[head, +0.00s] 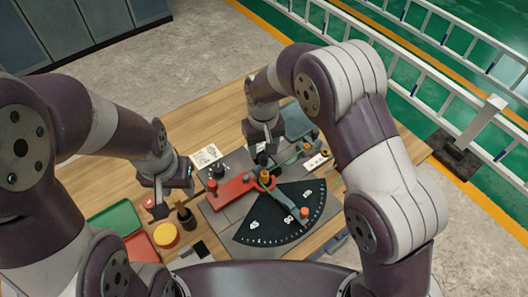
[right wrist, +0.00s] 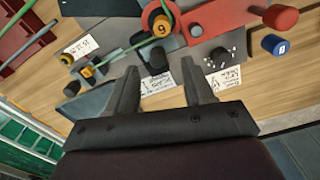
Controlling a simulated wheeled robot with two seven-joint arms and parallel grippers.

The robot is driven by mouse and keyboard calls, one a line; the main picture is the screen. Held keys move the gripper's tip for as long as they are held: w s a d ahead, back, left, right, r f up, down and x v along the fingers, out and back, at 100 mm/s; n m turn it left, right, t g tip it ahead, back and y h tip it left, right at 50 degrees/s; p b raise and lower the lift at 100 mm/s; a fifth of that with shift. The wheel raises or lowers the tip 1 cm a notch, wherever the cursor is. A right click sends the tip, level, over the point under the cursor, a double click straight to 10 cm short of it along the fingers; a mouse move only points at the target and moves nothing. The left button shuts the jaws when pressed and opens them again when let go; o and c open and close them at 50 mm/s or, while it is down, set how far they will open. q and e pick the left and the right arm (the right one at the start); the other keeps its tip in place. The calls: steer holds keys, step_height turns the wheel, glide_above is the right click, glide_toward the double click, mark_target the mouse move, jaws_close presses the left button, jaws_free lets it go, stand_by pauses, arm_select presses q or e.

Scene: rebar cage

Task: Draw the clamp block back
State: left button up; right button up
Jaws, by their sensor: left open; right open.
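A red block (head: 236,189) lies on the grey plate of the bench, left of the black fan-shaped dial; it looks like the clamp block, but I cannot be sure. In the right wrist view the red block (right wrist: 216,20) is at the top, with a red round handle (right wrist: 281,17) at its right end. My right gripper (right wrist: 162,85) is open and empty, pointing at the bench below the block in that view. In the head view my right gripper (head: 265,148) hangs just behind the dial, partly hidden by its wrist. My left gripper (head: 174,190) is open and empty, left of the red block.
The black dial (head: 280,222) carries a grey lever (head: 286,203) with an orange knob. A green rod (right wrist: 121,48) runs past the yellow-banded post (right wrist: 160,22). Green tray (head: 115,222), yellow cylinder (head: 166,235) and dark holder (head: 186,218) stand front left.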

mark_target(263, 156)
steer(key=f, duration=0.1)
steer(key=w+f, duration=0.1)
steer(key=f, duration=0.1)
steer(key=f+p, duration=0.1)
steer(key=f, duration=0.1)
steer(key=shift+w+d+f, duration=0.15)
steer(key=shift+w+f, duration=0.1)
steer(key=shift+s+f, duration=0.15)
steer(key=shift+f, duration=0.05)
steer(key=shift+s, duration=0.3)
steer(key=shift+w+f, duration=0.1)
steer(key=shift+w, duration=0.1)
steer(key=c, duration=0.4)
jaws_close()
steer(key=shift+w+a, duration=0.2)
steer(key=shift+w+a+b, duration=0.3)
steer(key=shift+w+a, duration=0.35)
steer(key=shift+w, duration=0.25)
steer(key=shift+o, duration=2)
jaws_free()
steer(key=shift+d, duration=0.1)
arm_select(q)
steer(key=shift+w+a+r, duration=0.15)
steer(key=shift+w+a, duration=0.05)
steer(key=shift+w, duration=0.35)
steer(key=shift+w+a+r, duration=0.15)
steer(key=shift+w, duration=0.35)
